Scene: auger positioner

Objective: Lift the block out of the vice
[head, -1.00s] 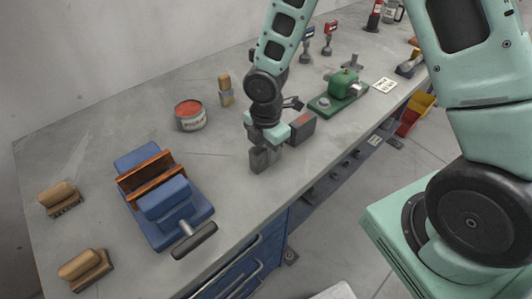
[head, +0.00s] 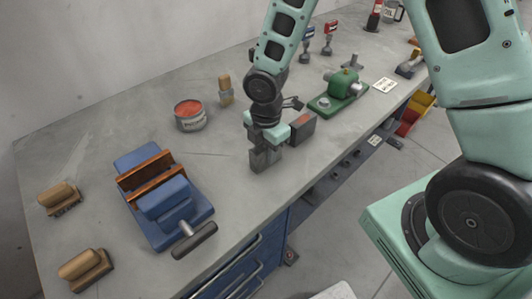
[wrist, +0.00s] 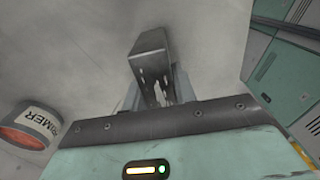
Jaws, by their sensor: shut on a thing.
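The blue vice (head: 165,222) stands on the left part of the bench, with brown jaw faces (head: 146,172) and a dark handle toward the front edge. No block shows between its jaws. My gripper (head: 266,147) is to the right of the vice, pointing down over the bench, and shut on a grey metal block (head: 260,160). In the wrist view the block (wrist: 152,55) stands out between the fingers, its face worn and scratched. I cannot tell whether its lower end touches the bench.
A primer can (head: 190,116) and a wooden-handled tool (head: 225,91) stand behind. A dark box (head: 302,128) and a green machine (head: 340,93) are to the right. Bare bench lies between vice and gripper.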

